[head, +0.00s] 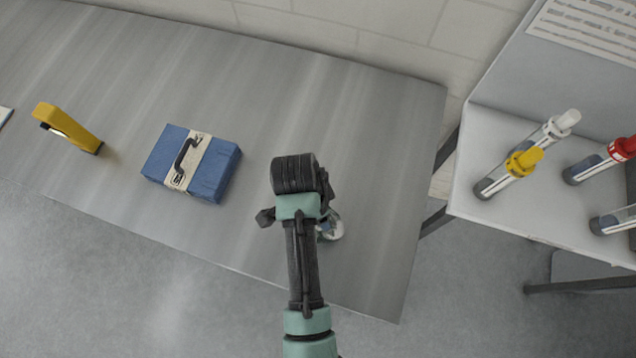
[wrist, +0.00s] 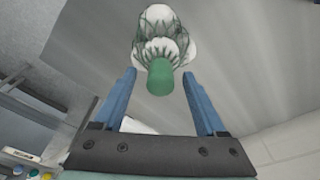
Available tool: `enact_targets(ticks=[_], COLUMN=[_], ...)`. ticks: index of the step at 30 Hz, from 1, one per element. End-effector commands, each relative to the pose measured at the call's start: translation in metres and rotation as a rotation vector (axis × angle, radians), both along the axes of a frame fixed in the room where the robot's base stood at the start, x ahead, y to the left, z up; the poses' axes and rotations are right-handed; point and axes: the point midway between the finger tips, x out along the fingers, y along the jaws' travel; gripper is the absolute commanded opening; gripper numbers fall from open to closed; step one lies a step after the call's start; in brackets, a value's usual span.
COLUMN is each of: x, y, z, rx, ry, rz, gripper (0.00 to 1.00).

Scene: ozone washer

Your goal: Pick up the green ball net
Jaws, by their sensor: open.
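The green ball net (wrist: 158,45) shows in the wrist view at the top centre. It has white balls under dark green netting and a solid green end (wrist: 160,77) that points toward my gripper (wrist: 159,74). My gripper is open, with its two blue fingers apart. The green end lies between the fingertips in the picture, and the balls are beyond them. I cannot tell whether the fingers touch it. In the head view, a small whitish and green part of the net (head: 333,229) shows beside my arm on the table, and the rest is hidden behind the arm.
The grey metal table (head: 385,190) is mostly clear around the net. A blue wrapped pack (head: 212,172) and a yellow device (head: 68,126) lie to the left. A side stand (head: 480,150) on the right holds several capped tubes. A tiled wall runs behind.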

Motion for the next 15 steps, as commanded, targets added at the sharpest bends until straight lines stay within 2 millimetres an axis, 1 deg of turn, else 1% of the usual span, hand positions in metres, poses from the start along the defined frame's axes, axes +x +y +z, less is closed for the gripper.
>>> enact_targets(ticks=[3, 4, 8, 9, 11, 12, 14, 15], x=[0.0000, 0.0000, 0.0000, 0.0001, 0.0001, 0.0001, 0.0002, 0.0002], y=[-0.0002, -0.0001, -0.0001, 0.0000, 0.0000, 0.0000, -0.0001, -0.0001], z=[-0.0002, -0.0001, 0.0001, 0.0002, 0.0003, 0.0003, 0.0003, 0.0003], rx=[0.000, 0.000, 0.000, 0.000, 0.000, 0.000, -0.001, -0.001], ry=[0.000, 0.000, 0.000, 0.000, 0.000, 0.000, 0.000, 0.000], rz=[-0.001, -0.001, 0.000, 0.000, 0.000, 0.000, 0.000, 0.000], gripper=[0.74, 0.72, 0.48, 0.41, 0.30, 0.23, 0.12, 0.05])
